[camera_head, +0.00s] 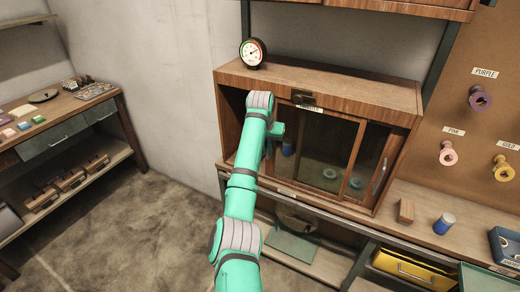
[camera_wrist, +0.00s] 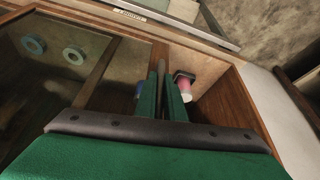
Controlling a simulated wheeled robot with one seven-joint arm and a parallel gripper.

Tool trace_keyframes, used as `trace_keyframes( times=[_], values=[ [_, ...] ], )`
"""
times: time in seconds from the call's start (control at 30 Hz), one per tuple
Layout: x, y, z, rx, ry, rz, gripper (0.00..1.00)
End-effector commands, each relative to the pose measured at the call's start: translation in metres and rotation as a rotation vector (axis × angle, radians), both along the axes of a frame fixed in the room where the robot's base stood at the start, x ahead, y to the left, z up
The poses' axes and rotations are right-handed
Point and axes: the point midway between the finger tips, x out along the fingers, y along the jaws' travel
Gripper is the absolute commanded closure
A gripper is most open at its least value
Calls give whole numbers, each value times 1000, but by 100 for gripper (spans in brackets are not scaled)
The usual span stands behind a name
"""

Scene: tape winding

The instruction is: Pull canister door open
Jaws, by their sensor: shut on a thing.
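The canister door is a wood-framed glass sliding panel (camera_head: 340,150) on the front of a wooden cabinet (camera_head: 330,85). It also shows in the wrist view, as a glass pane (camera_wrist: 50,75). My gripper (camera_head: 273,142) is at the left side of the cabinet front. In the wrist view its green fingers (camera_wrist: 165,85) are shut on a thin grey upright handle (camera_wrist: 160,58) at the door's edge. Beside the fingers the cabinet is open, and a pink and white canister (camera_wrist: 184,87) stands inside. The handle is hidden behind my arm in the head view.
A wooden block (camera_head: 405,210) and a blue jar (camera_head: 444,223) stand on the bench at right. Shelves with trays are at left.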

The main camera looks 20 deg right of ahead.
Motion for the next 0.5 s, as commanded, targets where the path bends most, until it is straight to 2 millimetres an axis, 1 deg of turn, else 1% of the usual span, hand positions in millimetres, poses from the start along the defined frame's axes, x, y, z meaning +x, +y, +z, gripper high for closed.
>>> trace_keyframes(
  times=[0.2, 0.5],
  values=[
    [-6, -7, -2, 6, 8, 9, 100],
    [-6, -8, -3, 6, 9, 11, 100]
  ],
)
